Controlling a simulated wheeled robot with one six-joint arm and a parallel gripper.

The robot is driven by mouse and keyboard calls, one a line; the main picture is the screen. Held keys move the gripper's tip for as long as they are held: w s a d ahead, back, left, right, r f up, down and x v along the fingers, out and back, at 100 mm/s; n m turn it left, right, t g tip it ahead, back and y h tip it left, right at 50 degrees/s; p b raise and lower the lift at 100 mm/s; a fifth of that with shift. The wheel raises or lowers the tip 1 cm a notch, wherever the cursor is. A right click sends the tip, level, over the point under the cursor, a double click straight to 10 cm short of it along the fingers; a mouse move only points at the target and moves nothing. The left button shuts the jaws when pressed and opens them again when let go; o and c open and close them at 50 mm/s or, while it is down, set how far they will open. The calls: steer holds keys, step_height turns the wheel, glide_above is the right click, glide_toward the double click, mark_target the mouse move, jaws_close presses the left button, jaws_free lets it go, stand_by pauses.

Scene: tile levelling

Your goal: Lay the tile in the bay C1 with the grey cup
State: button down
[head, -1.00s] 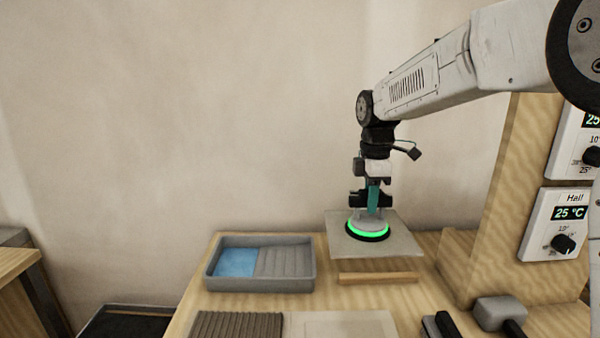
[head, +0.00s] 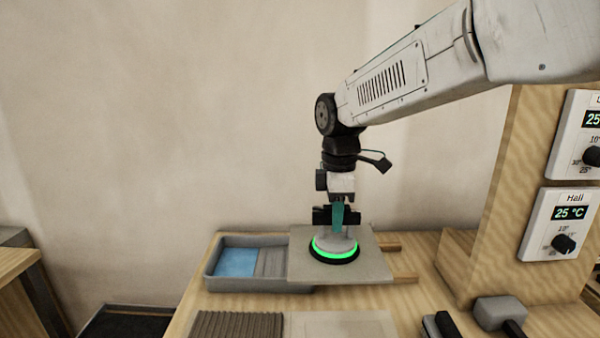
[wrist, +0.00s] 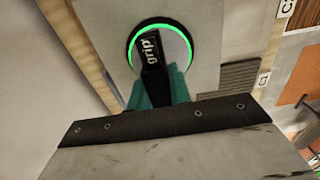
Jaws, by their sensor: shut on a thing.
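The cup sits flat on a pale grey square tile (head: 373,267), and the tile hangs level above the bench, overlapping the tray's right part in the head view. In the wrist view the cup's green ring (wrist: 186,40) is on the tile (wrist: 204,15). A dark ribbed mortar bed (head: 237,324) lies at the bench front; in the wrist view a ribbed patch (wrist: 240,76) is beside a label (wrist: 263,80) that seems to read C1.
A grey tray (head: 262,286) with a blue part stands at the back left. Wooden strips (head: 406,278) lie right of the tile. A pale flat square (head: 340,322) is right of the ribbed bed. A mallet (head: 500,312) and a black tool (head: 438,326) lie front right, below a wooden upright with thermostats (head: 561,222).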

steer(key=s+a, duration=1.7)
steer(key=a, duration=0.3)
stand_by(0.4)
steer(key=shift+f, duration=0.1)
steer(key=shift+f, duration=2.05)
steer(key=shift+f, duration=0.4)
steer(key=shift+f, duration=1.45)
steer(key=shift+f, duration=0.85)
stand_by(0.8)
